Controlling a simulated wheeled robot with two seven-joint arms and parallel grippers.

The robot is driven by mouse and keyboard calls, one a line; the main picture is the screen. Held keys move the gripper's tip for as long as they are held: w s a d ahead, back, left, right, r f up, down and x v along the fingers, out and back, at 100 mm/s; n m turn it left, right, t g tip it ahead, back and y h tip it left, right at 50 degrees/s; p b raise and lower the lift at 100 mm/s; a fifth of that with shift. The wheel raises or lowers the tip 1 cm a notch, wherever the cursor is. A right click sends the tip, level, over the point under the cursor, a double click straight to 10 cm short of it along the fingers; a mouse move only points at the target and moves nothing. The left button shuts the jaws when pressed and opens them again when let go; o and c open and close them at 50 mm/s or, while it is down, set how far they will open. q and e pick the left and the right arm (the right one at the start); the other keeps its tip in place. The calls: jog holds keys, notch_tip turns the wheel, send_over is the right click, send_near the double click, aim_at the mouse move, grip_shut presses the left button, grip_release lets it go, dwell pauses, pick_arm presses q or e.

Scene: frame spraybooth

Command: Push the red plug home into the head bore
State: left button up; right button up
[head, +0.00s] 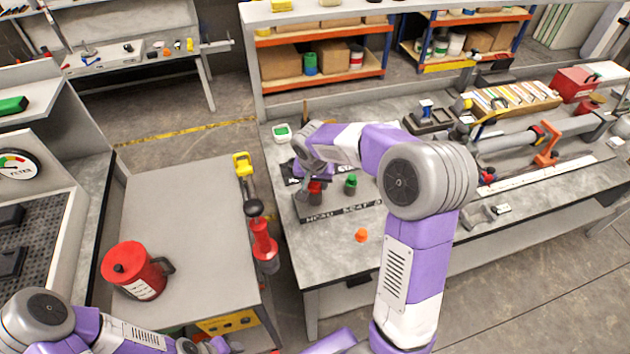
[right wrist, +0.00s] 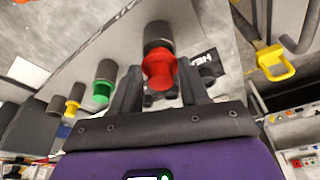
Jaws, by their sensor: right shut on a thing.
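The red plug (head: 315,187) is at the left end of a labelled dark strip (head: 338,212), near the word HEAD. In the right wrist view the red plug (right wrist: 159,70) lines up with the mouth of a grey cylindrical bore (right wrist: 157,37); how deep it sits I cannot tell. My right gripper (head: 312,178) is shut on the red plug, which shows between its two fingers in the right wrist view (right wrist: 158,85). A green plug (head: 351,183) stands to the right in its own grey cylinder. My left gripper (head: 218,346) is only partly in view at the bottom edge.
A yellow plug (right wrist: 73,104) sits in another cylinder beyond the green one. A small orange thing (head: 361,236) lies on the bench's front part. A red can (head: 136,270) and a red-and-black tool (head: 263,240) are on the left. My right arm covers the bench's middle.

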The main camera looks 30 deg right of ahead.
aim_at(315, 184)
jog(key=shift+f+b, duration=1)
jog(key=shift+f, duration=0.1)
jog(key=o, duration=1.1)
jog(key=shift+r, duration=0.1)
jog(key=p+v, duration=0.1)
jog(key=v, duration=0.6)
jog(key=shift+s+a+r, duration=0.1)
jog(key=shift+r, duration=0.15)
